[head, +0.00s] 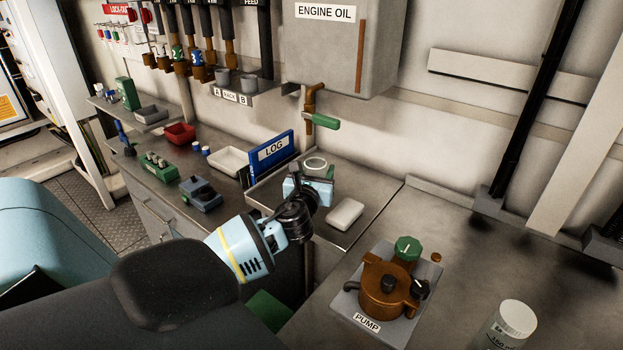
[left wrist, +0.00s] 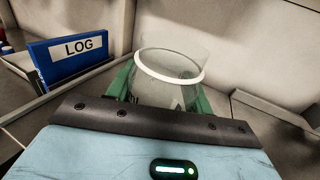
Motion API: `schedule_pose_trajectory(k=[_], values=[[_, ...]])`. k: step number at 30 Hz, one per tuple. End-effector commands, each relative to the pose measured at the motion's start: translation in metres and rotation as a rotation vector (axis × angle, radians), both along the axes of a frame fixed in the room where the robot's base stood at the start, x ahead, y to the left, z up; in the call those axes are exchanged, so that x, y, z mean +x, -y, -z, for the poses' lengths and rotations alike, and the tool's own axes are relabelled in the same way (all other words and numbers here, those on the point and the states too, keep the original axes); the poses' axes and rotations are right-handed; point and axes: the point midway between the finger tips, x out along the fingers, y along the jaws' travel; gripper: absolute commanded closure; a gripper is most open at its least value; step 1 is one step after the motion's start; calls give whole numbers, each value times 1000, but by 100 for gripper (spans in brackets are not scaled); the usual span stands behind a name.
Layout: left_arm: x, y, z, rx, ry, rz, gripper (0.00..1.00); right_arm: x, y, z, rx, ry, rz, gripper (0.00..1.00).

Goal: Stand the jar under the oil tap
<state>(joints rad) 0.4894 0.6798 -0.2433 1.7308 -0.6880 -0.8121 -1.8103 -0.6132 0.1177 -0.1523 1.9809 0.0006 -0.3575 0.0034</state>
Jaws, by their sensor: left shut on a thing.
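The clear glass jar (left wrist: 166,88) with a white rim stands between the green fingers of my left gripper (left wrist: 160,95), which is shut on it. In the head view the jar's round rim (head: 315,163) shows just beyond my left gripper (head: 318,185), above the metal tray. The oil tap (head: 311,105), a brown pipe with a green handle (head: 323,121), comes down from the grey ENGINE OIL tank (head: 335,40). The jar is below the tap in the picture; I cannot tell whether it touches the tray or is directly under the outlet. My right gripper is not in view.
The metal tray (head: 362,208) also holds a white block (head: 345,214). A blue LOG binder (head: 271,158) stands close to the left of the jar. A brown pump (head: 385,285) and a white-capped bottle (head: 516,320) stand on the right bench.

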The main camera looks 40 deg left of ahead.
Motion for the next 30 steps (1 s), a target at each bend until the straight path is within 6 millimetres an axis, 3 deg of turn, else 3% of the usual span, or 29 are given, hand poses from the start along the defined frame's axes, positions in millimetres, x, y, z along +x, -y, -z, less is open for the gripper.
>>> schedule_pose_trajectory(k=[3, 7, 14, 22, 30], values=[[6, -19, 3, 1, -2, -1, 75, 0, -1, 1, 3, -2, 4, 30], [9, -28, 3, 0, 0, 1, 75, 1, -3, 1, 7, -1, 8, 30], [9, -29, 6, -1, 0, 1, 75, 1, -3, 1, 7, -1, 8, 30], [8, -29, 40, -1, -5, -1, 75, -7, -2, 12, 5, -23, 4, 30], [9, -29, 39, 0, -1, 1, 75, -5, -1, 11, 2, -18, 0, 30]])
